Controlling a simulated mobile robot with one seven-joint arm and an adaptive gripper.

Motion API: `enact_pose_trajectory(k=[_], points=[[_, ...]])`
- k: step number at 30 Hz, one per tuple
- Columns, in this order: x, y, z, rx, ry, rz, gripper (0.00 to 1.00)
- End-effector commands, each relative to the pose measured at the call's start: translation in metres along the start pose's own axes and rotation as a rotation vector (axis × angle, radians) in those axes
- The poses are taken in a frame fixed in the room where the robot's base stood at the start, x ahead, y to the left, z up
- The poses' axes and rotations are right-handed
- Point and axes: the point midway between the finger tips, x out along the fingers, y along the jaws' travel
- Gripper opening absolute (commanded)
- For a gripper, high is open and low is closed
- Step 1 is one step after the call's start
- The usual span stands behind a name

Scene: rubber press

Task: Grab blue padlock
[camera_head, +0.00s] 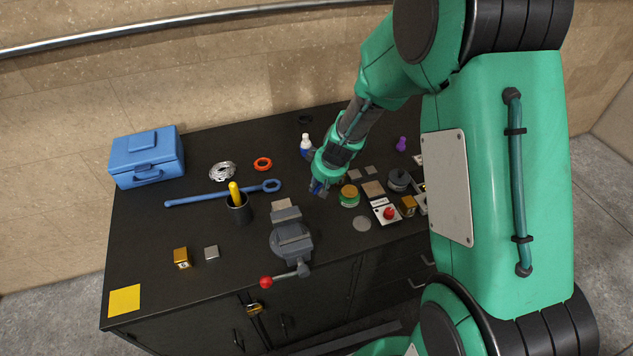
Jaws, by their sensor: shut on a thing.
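My gripper (319,189) is at the end of my green arm, low over the middle of the dark workbench. It is shut on a small blue thing (316,186), which looks like the blue padlock. The fingers hide most of it, and its shackle cannot be made out. I cannot tell whether it still touches the bench top.
The dark workbench (140,230) holds a blue toolbox (147,160), a blue wrench (215,196), a black cup (238,210) and a grey vise (291,240). A green-and-yellow jar (349,196) and a red button box (386,212) stand close right of my gripper.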

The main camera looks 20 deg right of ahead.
Motion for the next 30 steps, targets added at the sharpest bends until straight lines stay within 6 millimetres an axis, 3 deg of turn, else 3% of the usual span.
enact_pose_trajectory(k=[21, 30], points=[[-0.047, -0.030, 0.088, -0.001, 0.000, 0.000, 0.00], [-0.057, -0.037, 0.107, -0.001, 0.000, 0.000, 0.00]])
